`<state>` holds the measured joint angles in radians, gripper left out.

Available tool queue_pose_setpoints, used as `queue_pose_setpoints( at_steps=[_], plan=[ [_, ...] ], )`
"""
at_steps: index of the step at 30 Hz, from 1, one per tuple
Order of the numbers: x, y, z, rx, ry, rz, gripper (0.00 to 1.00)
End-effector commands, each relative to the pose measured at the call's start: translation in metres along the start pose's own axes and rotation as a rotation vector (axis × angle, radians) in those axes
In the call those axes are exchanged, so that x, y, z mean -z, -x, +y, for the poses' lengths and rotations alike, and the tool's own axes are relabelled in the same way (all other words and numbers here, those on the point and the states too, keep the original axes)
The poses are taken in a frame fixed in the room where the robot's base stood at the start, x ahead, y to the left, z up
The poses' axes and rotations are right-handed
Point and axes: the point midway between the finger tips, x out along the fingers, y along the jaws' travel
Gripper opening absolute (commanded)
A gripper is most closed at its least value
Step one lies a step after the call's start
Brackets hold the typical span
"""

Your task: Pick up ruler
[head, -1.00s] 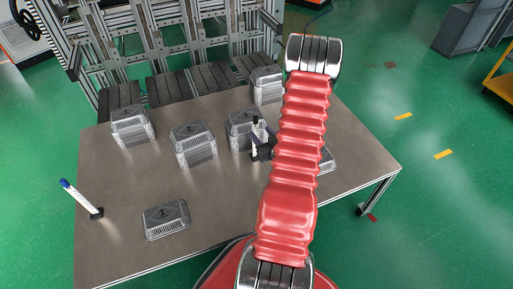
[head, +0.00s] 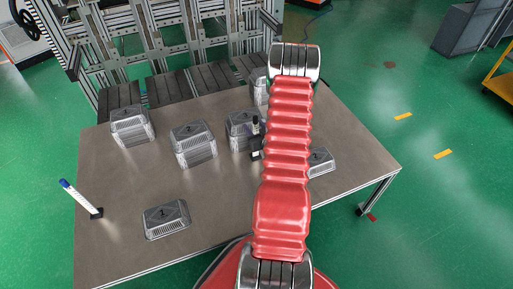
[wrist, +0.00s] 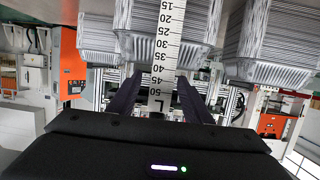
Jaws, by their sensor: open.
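In the wrist view the ruler (wrist: 158,35) is a white strip with black numbers and tick marks. It lies along the middle of the picture, between the two dark fingers of my gripper (wrist: 160,76). The fingers are apart, with a gap on either side of the ruler. The ruler's top end is cut off by the picture edge. In the head view my red arm covers most of my gripper. A small dark-topped upright thing (head: 256,126) shows at the arm's left edge, likely the ruler; it is too small to be sure.
Stacks of foil trays (head: 194,145) stand on the grey table (head: 120,190), one close to the dark-topped thing. A low foil tray (head: 167,219) lies at the front. A blue-topped white stick (head: 80,198) stands in a black base at the left. The table between is clear.

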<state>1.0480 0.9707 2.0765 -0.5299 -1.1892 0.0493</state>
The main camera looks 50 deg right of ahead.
Motion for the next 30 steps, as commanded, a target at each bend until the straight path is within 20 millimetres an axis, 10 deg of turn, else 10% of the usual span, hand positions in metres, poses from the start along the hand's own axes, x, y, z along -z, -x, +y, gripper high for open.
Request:
queue_pose_setpoints(
  at_steps=[23, 30],
  plan=[
    [0.000, -0.023, 0.000, 0.000, -0.001, 0.000, 0.45],
    [0.000, -0.023, 0.000, 0.000, -0.001, 0.000, 0.28]
  ],
)
